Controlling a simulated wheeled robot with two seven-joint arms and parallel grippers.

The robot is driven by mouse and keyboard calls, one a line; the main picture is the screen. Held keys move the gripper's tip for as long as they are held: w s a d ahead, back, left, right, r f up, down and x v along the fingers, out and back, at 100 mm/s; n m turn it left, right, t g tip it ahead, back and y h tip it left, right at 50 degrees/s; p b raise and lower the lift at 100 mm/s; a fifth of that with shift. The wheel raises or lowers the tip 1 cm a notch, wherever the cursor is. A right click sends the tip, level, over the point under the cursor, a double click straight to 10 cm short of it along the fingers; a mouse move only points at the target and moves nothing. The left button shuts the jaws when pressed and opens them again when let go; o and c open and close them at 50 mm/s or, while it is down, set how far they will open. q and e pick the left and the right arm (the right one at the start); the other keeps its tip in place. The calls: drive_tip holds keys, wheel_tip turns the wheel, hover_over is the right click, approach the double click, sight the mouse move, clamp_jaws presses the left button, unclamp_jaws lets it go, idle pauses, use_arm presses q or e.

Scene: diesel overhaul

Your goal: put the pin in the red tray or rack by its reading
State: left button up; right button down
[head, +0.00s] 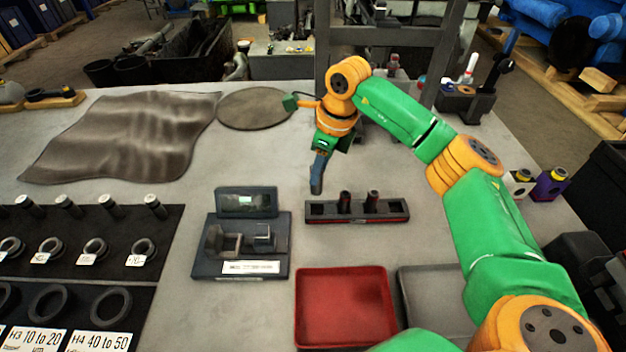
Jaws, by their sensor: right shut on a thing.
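My right gripper (317,188) points down just above the left end of the dark rack (399,216). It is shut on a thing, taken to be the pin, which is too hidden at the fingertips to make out. The red tray (299,318) lies in front of the rack and looks empty. A gauge (216,262) with a small display (246,201) stands left of the rack; its reading is not legible. My left gripper is not in view.
A grey tray (405,290) sits right of the red tray, partly behind my right arm. Dark boards at left hold rings and several pins (155,206). A brown cloth (125,135) and a round mat (254,108) lie at the back. Bare table surrounds the gauge.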

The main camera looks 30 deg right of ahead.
sight(320, 186)
drive_tip(key=shift+w+d+f+m, duration=0.15)
drive_tip(key=shift+w+d+m, duration=0.15)
drive_tip(key=shift+m, duration=0.4)
drive_tip(key=shift+s+d+b+x, duration=0.1)
drive_tip(key=shift+s+b+x, duration=0.05)
drive_tip(key=shift+b+x, duration=0.7)
drive_tip(key=shift+s+d+b+x, duration=0.1)
drive_tip(key=shift+b+x, duration=0.65)
drive_tip(key=shift+b, duration=0.05)
drive_tip(key=shift+s+p, duration=0.1)
drive_tip(key=shift+p, duration=0.35)
drive_tip(key=shift+f+b, duration=0.45)
drive_tip(key=shift+f, duration=0.1)
drive_tip(key=shift+f, duration=0.1)
drive_tip(key=shift+f+b, duration=0.35)
drive_tip(key=shift+f, duration=0.15)
drive_tip(key=shift+f, duration=0.1)
